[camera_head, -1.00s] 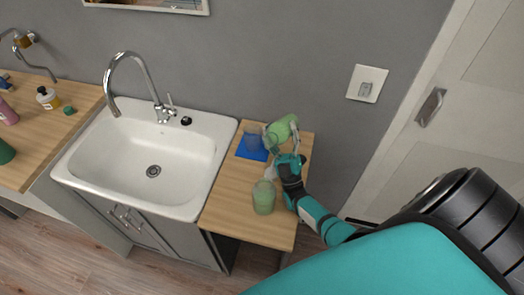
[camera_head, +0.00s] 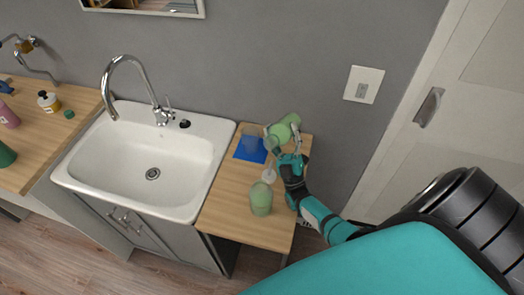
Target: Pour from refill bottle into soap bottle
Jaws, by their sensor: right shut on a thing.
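A green bottle (camera_head: 286,127), which looks like the refill bottle, is tilted well over in my right gripper (camera_head: 296,150), its lower end pointing left. The gripper is shut on it above the small wooden counter. A see-through bluish container (camera_head: 250,144), perhaps the soap bottle, stands on a blue mat (camera_head: 242,155), just left of the tilted bottle. Whether any liquid is flowing is too small to tell. A small whitish piece (camera_head: 269,174) shows below the gripper. My left gripper is not in view.
A green translucent container (camera_head: 261,199) stands nearer on the wooden counter (camera_head: 229,211). A white sink (camera_head: 195,190) with a tall tap (camera_head: 158,107) adjoins it on the left. The left counter (camera_head: 40,150) holds several small bottles. A wall and door (camera_head: 455,110) close off the right.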

